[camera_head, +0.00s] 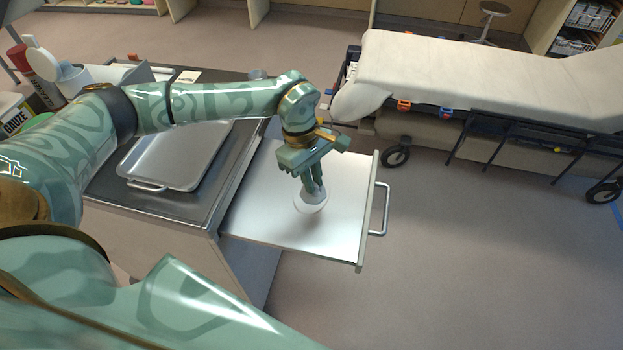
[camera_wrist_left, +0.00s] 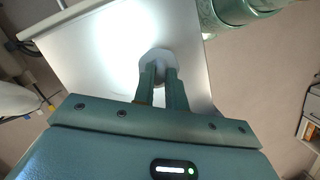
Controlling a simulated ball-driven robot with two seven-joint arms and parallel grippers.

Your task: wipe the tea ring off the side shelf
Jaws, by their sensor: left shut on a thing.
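The side shelf (camera_head: 345,215) is a pale metal surface pulled out from the cart, with a bar handle at its right end; it also shows in the left wrist view (camera_wrist_left: 95,50). My left gripper (camera_head: 312,188) points down over the shelf's middle. It is shut on a small whitish wiping pad (camera_head: 309,204), round at its lower edge. In the left wrist view the pad (camera_wrist_left: 156,54) sits at the fingertips, against or just above the shelf; I cannot tell which. I see no clear tea ring; the pad and fingers hide part of the shelf. My right gripper is out of view.
The cart's dark top (camera_head: 185,207) holds a metal tray (camera_head: 175,165) left of the shelf. A gauze tub (camera_head: 15,115) and containers stand farther left. A stretcher (camera_head: 470,80) stands at the back right. Open floor (camera_head: 450,260) lies right of the shelf.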

